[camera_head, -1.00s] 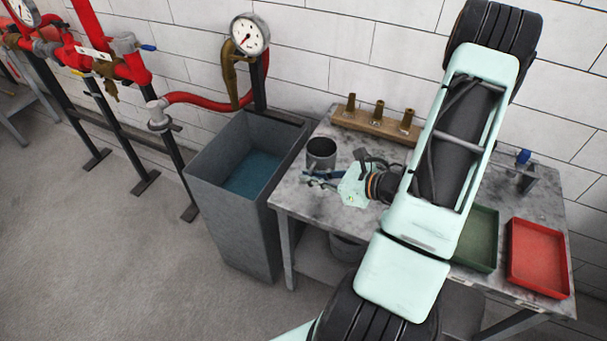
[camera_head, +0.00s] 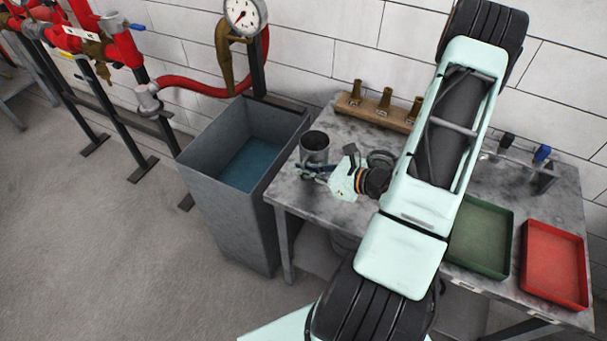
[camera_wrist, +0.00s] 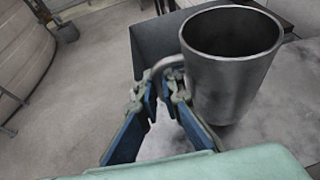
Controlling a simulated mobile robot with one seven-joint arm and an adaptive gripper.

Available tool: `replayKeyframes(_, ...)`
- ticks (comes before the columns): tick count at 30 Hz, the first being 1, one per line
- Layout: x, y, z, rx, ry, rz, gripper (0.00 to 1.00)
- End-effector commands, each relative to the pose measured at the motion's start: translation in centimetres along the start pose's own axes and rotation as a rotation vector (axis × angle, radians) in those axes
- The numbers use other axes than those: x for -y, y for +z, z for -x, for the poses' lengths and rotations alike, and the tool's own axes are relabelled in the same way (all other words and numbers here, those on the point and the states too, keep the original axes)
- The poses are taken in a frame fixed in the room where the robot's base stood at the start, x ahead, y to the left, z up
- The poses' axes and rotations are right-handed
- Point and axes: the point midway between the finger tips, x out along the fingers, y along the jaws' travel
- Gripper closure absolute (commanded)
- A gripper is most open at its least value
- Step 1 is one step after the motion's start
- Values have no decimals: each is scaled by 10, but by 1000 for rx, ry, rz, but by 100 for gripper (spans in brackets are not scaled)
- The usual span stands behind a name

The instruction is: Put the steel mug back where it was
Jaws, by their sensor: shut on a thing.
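The steel mug (camera_head: 314,148) is a dark grey open cup, upright at the left end of the workbench (camera_head: 325,205). In the wrist view the mug (camera_wrist: 232,75) fills the upper right, with its handle on its left side. My gripper (camera_wrist: 160,92) is shut on the handle, its blue-backed fingers close together. In the head view my gripper (camera_head: 315,172) is at the mug's near side. I cannot tell whether the mug's base touches the bench top.
A grey water tank (camera_head: 225,195) stands left of the bench. A wooden block with brass nozzles (camera_head: 378,112) is at the back. A green tray (camera_head: 480,262) and a red tray (camera_head: 554,265) lie right of my arm. Blue-handled fittings (camera_head: 541,154) stand behind them.

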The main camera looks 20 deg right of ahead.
Motion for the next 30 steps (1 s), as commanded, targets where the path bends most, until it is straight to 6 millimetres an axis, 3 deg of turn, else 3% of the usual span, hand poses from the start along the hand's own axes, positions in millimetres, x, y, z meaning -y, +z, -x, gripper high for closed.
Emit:
replayKeyframes(1, -3, -14, -6, 1, 0, -3, 100)
replayKeyframes(4, -6, -23, -11, 1, -2, -3, 100)
replayKeyframes(17, -6, -26, -12, 1, -4, -2, 100)
replayKeyframes(18, -6, -27, -12, -1, -4, -4, 93)
replayKeyframes(23, -6, -26, -12, -1, -4, -4, 76)
replayKeyframes(30, -6, -26, -12, -1, -5, -3, 76)
